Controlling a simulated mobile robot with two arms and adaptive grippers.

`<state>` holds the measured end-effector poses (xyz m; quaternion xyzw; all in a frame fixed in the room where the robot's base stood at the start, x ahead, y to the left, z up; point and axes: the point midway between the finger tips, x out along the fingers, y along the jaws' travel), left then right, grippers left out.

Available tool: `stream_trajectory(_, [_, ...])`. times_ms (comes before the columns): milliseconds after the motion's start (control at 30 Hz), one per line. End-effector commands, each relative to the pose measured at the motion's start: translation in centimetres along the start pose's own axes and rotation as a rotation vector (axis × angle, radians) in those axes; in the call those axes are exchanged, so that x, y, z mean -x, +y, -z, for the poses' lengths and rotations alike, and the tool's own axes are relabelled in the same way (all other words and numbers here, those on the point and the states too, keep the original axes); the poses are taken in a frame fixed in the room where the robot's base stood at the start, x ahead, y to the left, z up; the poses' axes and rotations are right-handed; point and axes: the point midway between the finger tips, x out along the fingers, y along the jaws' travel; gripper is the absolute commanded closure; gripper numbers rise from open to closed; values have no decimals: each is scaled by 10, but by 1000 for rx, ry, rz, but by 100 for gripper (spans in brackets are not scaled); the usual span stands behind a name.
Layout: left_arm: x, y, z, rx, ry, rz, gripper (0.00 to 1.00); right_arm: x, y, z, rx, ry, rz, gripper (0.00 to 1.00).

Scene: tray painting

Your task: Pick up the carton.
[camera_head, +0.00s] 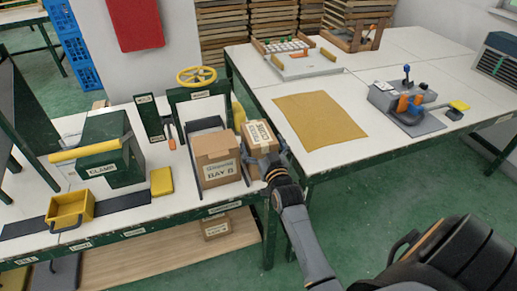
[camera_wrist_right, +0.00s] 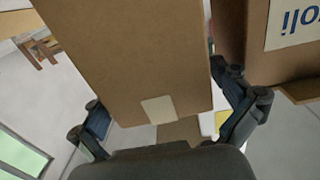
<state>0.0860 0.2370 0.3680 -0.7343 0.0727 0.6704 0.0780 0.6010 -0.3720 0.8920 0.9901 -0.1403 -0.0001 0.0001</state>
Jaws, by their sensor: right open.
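The carton (camera_head: 261,138) is a small brown box with a pale printed label, beside a larger brown box marked BAY 8 (camera_head: 216,160) at the right end of the left bench. My right gripper (camera_head: 275,168) is at the carton's near side. In the right wrist view the carton (camera_wrist_right: 130,52) fills the middle, between the two spread fingers of the right gripper (camera_wrist_right: 164,98). The right gripper is open. Whether either finger touches the carton I cannot tell. The carton's underside is hidden in the head view. My left gripper is not in view.
The BAY 8 box stands close on the carton's left. A yellow handwheel (camera_head: 196,76) on a green frame rises behind it. The right table (camera_head: 350,85) holds a tan sheet (camera_head: 319,120) and a grey fixture (camera_head: 408,105). A gap of floor lies in front of the right table.

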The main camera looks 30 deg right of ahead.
Motion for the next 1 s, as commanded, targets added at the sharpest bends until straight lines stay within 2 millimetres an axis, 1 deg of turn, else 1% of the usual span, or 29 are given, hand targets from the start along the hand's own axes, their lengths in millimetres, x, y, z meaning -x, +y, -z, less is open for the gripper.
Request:
stream_trajectory(33, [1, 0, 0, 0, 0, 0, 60, -7, 1, 1, 0, 1, -1, 0])
stream_trajectory(100, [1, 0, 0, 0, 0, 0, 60, -12, 1, 0, 0, 0, -1, 0])
stream_trajectory(367, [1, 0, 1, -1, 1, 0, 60, -14, 1, 0, 0, 0, -1, 0])
stream_trajectory(467, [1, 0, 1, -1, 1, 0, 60, -14, 1, 0, 0, 0, -1, 18])
stream_trajectory(500, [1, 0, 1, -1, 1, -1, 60, -14, 1, 0, 0, 0, -1, 26])
stream_trajectory(567, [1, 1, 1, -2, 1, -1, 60, -14, 1, 0, 0, 0, -1, 39])
stream_trajectory(600, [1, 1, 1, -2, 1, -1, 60, -14, 1, 0, 0, 0, -1, 47])
stream_trajectory(767, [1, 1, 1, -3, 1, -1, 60, -14, 1, 0, 0, -1, -1, 80])
stream_trajectory(800, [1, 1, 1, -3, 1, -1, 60, -14, 1, 2, 0, 6, -2, 80])
stream_trajectory(1000, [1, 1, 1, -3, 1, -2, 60, -14, 1, 3, 0, 6, -2, 81])
